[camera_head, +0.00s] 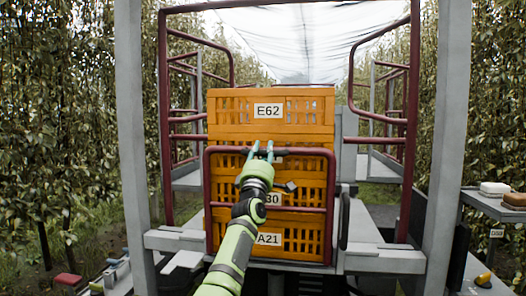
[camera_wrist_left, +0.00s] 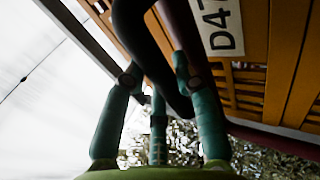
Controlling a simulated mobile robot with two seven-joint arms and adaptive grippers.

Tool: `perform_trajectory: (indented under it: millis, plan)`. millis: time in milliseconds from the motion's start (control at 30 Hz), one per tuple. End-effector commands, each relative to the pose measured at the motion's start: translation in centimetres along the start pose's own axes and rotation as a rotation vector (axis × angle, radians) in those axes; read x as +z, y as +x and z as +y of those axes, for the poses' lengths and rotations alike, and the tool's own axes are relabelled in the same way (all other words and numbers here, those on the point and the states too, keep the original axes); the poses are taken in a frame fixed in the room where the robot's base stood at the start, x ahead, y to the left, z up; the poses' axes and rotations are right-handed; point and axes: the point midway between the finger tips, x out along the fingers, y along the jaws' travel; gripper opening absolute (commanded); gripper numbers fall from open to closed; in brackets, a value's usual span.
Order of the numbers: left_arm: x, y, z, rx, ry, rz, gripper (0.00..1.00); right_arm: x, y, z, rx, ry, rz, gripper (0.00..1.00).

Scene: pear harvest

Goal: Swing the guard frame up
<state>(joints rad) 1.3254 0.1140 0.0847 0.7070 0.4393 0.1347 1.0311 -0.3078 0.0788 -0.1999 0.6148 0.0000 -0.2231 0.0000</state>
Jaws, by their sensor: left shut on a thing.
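The guard frame (camera_head: 331,205) is a maroon tube loop standing upright in front of a stack of orange crates. Its top bar has a dark grip in the middle. My left gripper (camera_head: 262,152) is at this grip, its green fingers shut around it. In the left wrist view the teal fingers (camera_wrist_left: 157,85) close on a dark curved tube (camera_wrist_left: 135,28), with a maroon tube beside it. The exact contact is partly hidden. My left arm covers part of the frame and crates. My right gripper is not in view.
The orange crates (camera_head: 230,130) carry labels, the top one E62. Maroon rails (camera_head: 163,120) and grey posts (camera_head: 131,130) stand on both sides. A grey side shelf (camera_head: 490,205) holds small boxes at the right. Tree rows flank the scene.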

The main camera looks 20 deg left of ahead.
Motion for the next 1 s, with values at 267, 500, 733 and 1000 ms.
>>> perform_trajectory:
  millis: [267,500,733,1000]
  plan:
    - [-0.1,0.1,0.3,0.006,-0.001,0.002,0.54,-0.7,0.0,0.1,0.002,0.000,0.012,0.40]
    - [-0.1,0.0,0.1,0.003,-0.001,0.001,0.54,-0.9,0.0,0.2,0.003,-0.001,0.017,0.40]
    - [0.2,-0.3,0.0,0.001,-0.003,-0.002,0.54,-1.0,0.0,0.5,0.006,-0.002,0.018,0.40]
    - [0.2,-2.7,0.0,0.003,-0.005,-0.001,0.54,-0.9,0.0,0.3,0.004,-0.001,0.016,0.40]
